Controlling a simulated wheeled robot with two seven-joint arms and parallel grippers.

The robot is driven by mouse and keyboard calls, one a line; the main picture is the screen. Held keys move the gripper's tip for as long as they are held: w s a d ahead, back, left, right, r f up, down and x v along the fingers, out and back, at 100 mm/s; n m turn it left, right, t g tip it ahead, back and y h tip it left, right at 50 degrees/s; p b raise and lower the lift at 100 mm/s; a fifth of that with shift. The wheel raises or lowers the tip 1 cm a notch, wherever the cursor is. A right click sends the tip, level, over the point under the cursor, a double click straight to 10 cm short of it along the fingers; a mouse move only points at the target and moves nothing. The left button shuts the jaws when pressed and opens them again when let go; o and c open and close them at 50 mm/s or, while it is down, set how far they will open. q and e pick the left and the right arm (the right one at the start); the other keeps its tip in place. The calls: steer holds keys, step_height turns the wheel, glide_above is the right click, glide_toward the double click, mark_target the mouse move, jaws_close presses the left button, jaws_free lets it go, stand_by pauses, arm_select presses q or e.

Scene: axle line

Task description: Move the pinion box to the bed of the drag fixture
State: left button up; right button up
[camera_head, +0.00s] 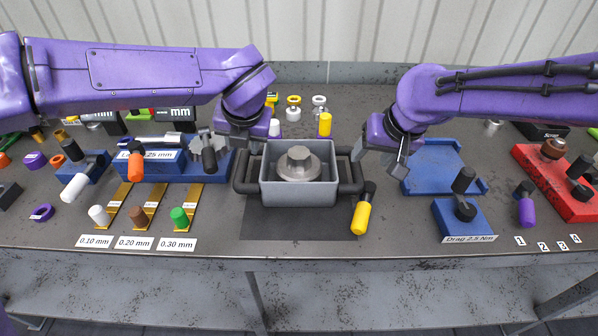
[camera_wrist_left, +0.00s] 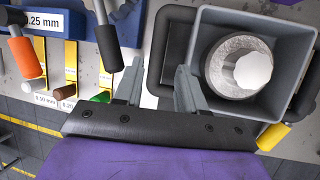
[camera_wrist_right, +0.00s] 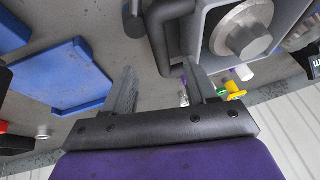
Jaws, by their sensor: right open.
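The pinion box (camera_head: 299,188) is an open grey box with a round metal pinion (camera_head: 299,163) inside and a black bar handle on each side. It stands on a dark mat at the bench's middle. The drag fixture (camera_head: 463,218) is blue, labelled "Drag 2.5 Nm", and its flat blue bed (camera_head: 437,172) is empty, right of the box. My left gripper (camera_wrist_left: 158,68) is open above the box's left handle (camera_wrist_left: 166,45), which shows between its fingertips; I cannot tell whether they touch. My right gripper (camera_wrist_right: 160,72) is open and empty, just right of the right handle (camera_wrist_right: 160,30).
A yellow-handled lever (camera_head: 362,216) stands close to the box's front right corner. A red fixture (camera_head: 560,185) is at the far right. Gold gauge strips (camera_head: 150,205) and a blue block (camera_head: 190,170) with levers lie left of the box. Small coloured parts stand behind the box.

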mark_target(244, 161)
arm_select(q)
steer(key=x, duration=0.9)
steer(key=shift+w+a+f, duration=0.15)
steer(key=shift+w+f, duration=0.15)
arm_select(e)
steer(key=x, duration=1)
steer(key=shift+r, duration=0.1)
arm_select(q)
steer(key=shift+s, duration=0.1)
steer(key=shift+c, duration=0.3)
arm_select(e)
steer(key=shift+c, duration=0.3)
arm_select(q)
steer(key=c, duration=0.6)
arm_select(e)
steer(key=c, duration=0.6)
arm_select(q)
jaws_close()
arm_select(e)
jaws_close()
steer(key=shift+r, duration=0.1)
